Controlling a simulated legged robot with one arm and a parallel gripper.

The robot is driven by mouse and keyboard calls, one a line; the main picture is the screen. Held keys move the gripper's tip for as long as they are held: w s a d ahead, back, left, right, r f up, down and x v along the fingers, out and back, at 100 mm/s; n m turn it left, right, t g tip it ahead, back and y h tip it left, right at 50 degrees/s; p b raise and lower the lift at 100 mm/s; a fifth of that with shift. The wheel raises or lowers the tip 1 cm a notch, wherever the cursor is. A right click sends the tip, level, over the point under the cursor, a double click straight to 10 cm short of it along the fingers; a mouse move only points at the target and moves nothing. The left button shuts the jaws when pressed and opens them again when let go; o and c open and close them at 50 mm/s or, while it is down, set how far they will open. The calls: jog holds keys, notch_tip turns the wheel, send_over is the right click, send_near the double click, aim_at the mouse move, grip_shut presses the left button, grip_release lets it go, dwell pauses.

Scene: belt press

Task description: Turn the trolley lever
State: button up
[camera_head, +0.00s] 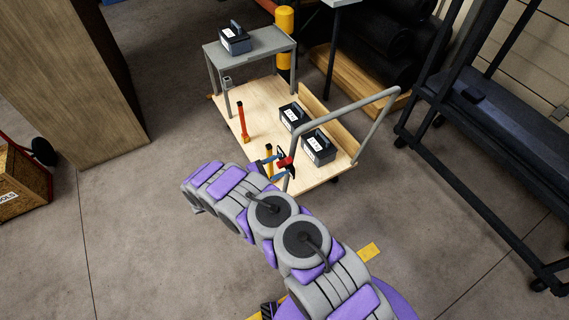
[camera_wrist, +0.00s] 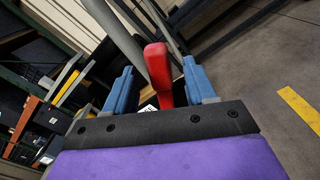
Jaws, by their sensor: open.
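The trolley lever is a red handle (camera_wrist: 158,72); in the wrist view it stands between the two blue fingers of my gripper (camera_wrist: 160,92). The fingers are apart, with a gap visible on each side of the lever. In the head view the red lever (camera_head: 285,162) sits low by the trolley's handle post, and my gripper (camera_head: 271,168) is right at it. The trolley (camera_head: 265,95) has a pale wooden deck and a grey tubular push handle (camera_head: 345,108). The lever's lower end is hidden behind the gripper in the wrist view.
On the trolley deck are black boxes (camera_head: 319,147), an orange post (camera_head: 243,122) and a grey raised shelf (camera_head: 262,52) with another box (camera_head: 235,38). A dark metal frame (camera_head: 470,185) stands at the right. A wooden cabinet (camera_head: 65,80) is at the left.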

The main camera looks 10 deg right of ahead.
jog(key=shift+x, duration=0.85)
jog(key=shift+w+d, duration=0.15)
jog(key=shift+w, duration=0.05)
jog(key=shift+d, duration=0.2)
jog(key=shift+c, duration=0.2)
jog(key=shift+a, duration=0.15)
grip_shut()
